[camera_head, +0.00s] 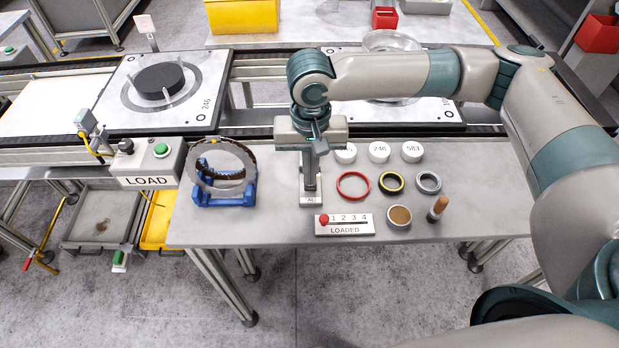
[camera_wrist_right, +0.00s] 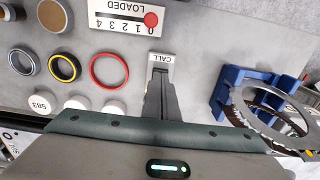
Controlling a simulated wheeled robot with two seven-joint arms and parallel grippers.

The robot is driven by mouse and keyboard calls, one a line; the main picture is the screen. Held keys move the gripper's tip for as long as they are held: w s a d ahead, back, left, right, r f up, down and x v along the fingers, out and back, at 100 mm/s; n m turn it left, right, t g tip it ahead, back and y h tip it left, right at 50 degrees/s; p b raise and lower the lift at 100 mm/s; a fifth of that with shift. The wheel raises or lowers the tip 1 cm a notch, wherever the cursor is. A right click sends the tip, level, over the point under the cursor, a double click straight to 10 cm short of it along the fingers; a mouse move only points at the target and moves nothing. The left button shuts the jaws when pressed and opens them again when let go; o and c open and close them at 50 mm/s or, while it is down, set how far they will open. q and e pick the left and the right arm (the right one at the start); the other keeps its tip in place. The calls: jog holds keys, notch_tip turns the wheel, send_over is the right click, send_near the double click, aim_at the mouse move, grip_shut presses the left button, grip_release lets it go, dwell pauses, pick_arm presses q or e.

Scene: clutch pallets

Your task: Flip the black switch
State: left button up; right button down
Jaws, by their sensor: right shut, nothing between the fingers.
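A small grey box labelled CALL (camera_head: 311,201) sits on the grey table, and its label also shows in the wrist view (camera_wrist_right: 162,58). My right gripper (camera_head: 311,187) points down right at this box, with its fingers shut and empty. In the wrist view the fingertips (camera_wrist_right: 160,74) cover the part of the box behind the label. Any switch there is hidden, and I cannot tell whether they touch it. A black knob (camera_head: 126,146) stands on the LOAD box (camera_head: 150,182), to the left, beside a green button (camera_head: 161,150). My left gripper is not in view.
A blue stand (camera_head: 225,201) holding a ring is left of the gripper. Right of it lie a red ring (camera_head: 340,192), other rings, and white round pieces (camera_head: 379,152). A LOADED counter (camera_head: 344,230) is at the front. The conveyor with pallets (camera_head: 115,125) runs behind.

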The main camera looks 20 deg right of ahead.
jog(key=shift+f, duration=0.85)
dwell(0.7)
jog(key=shift+s+r, duration=0.1)
notch_tip(320, 180, up, 7)
jog(key=p, duration=0.9)
dwell(0.5)
dwell(0.6)
